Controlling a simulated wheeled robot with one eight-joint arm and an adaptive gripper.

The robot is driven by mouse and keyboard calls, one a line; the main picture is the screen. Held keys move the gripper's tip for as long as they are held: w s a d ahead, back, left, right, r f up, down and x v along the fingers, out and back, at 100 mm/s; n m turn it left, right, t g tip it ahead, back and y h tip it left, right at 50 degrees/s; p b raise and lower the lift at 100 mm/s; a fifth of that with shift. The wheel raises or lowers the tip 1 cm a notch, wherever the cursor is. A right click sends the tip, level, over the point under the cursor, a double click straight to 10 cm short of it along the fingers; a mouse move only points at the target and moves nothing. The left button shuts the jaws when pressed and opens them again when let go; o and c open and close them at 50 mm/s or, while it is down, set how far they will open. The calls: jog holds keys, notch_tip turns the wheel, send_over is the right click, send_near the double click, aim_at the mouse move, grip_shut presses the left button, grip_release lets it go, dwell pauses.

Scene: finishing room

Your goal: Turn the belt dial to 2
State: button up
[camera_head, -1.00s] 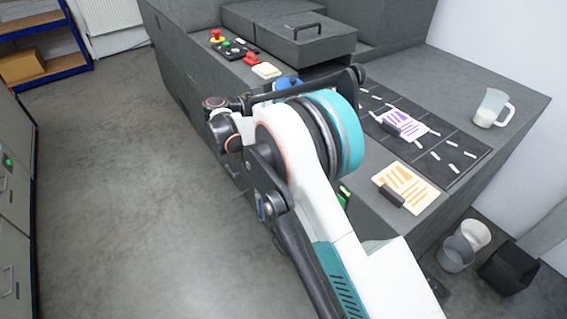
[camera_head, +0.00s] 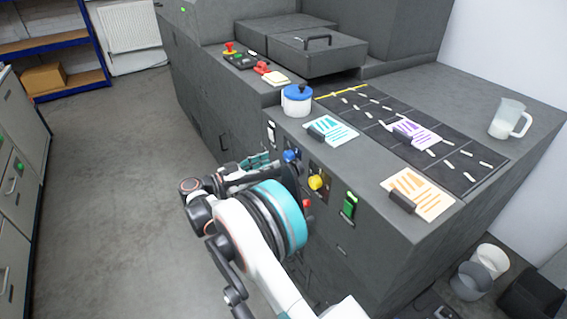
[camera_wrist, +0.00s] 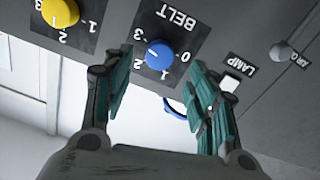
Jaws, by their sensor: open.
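The belt dial (camera_wrist: 159,54) is a round blue knob on a dark plate marked BELT with 0 to 3, upside down in the wrist view. A small light mark shows on its left side; I cannot tell surely which number it points at. In the head view the blue dial (camera_head: 291,155) is on the front of the grey machine, partly beside my arm. My gripper (camera_wrist: 156,66) is open, its teal fingers spread either side of the dial's direction. It looks apart from the dial, with nothing held. In the head view my gripper (camera_head: 258,163) is close to the front panel.
A yellow dial (camera_head: 316,182) sits right of the belt dial, with a green switch (camera_head: 349,206) further right. A white LAMP switch (camera_wrist: 231,82) is on the belt dial's other side. A blue-lidded pot (camera_head: 297,99) stands on the ledge above. The floor at left is clear.

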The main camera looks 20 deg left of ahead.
aim_at(286, 158)
jog(key=shift+b+x, duration=0.8)
jog(key=shift+x, duration=2.3)
jog(key=c, duration=1.1)
